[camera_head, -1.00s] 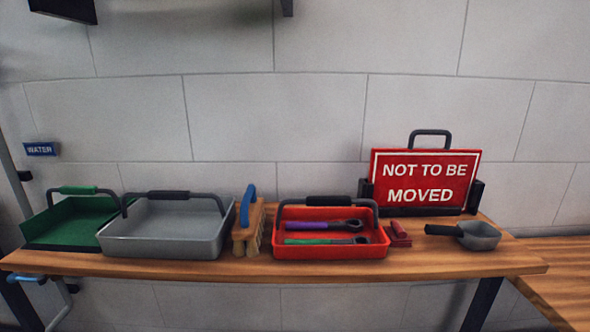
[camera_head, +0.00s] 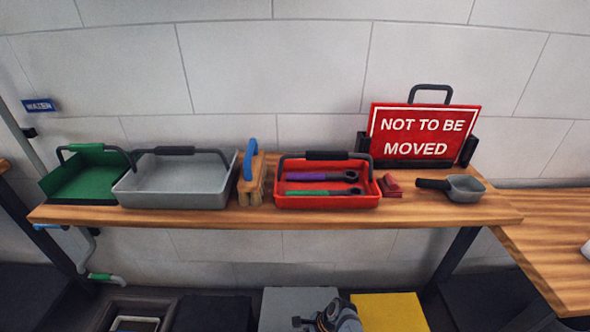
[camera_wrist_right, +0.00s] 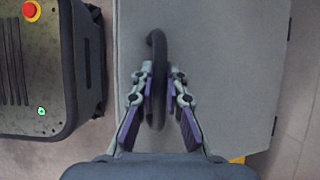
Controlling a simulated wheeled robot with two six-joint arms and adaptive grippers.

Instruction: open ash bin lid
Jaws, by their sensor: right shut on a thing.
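The ash bin lid (camera_wrist_right: 215,40) looks like a flat, light grey panel in the right wrist view, with dark hinge-like pieces at its right edge. A dark curved handle (camera_wrist_right: 156,42) stands on it. My right gripper (camera_wrist_right: 161,80) is shut on this handle, with one finger on each side. In the head view a grey box top (camera_head: 290,303) shows on the floor below the bench, probably the same bin, with my right gripper (camera_head: 333,318) at its lower right. The lid looks closed, but its front edge is hidden. My left gripper is not in view.
A wooden bench (camera_head: 420,212) above the floor boxes carries a green tray (camera_head: 85,178), a grey tray (camera_head: 175,195), a brush, a red tray (camera_head: 325,199) with wrenches, a scoop and a red sign (camera_head: 425,130). A yellow box (camera_head: 390,312) stands right of the grey one.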

